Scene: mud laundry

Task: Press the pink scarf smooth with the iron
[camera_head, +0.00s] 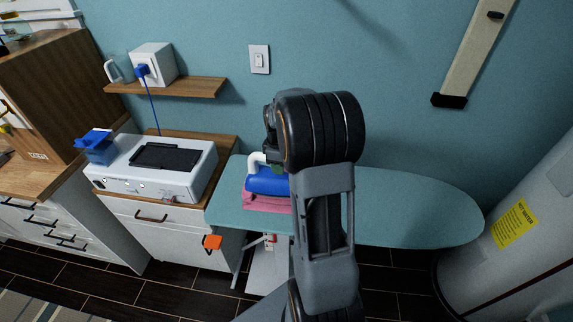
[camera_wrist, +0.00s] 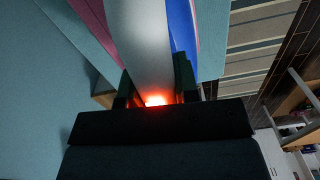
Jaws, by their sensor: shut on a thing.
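The blue iron (camera_head: 266,182) with a white handle sits over the pink scarf (camera_head: 266,204) on the left part of the teal ironing board (camera_head: 400,210). My arm covers the iron's right side in the head view. In the wrist view, my gripper (camera_wrist: 157,90) is shut on the iron's white handle (camera_wrist: 140,40), with a red glow between the fingers. The iron's blue body (camera_wrist: 182,28) and a strip of the pink scarf (camera_wrist: 97,24) show beyond. My gripper's fingers are hidden in the head view. The iron's soleplate is hidden, so I cannot tell whether it touches the scarf.
A white machine (camera_head: 155,170) with a black top panel stands on the cabinet left of the board. A wooden shelf (camera_head: 165,87) holds a white box. A white tank (camera_head: 520,245) with a yellow label stands at the right. The board's right part is bare.

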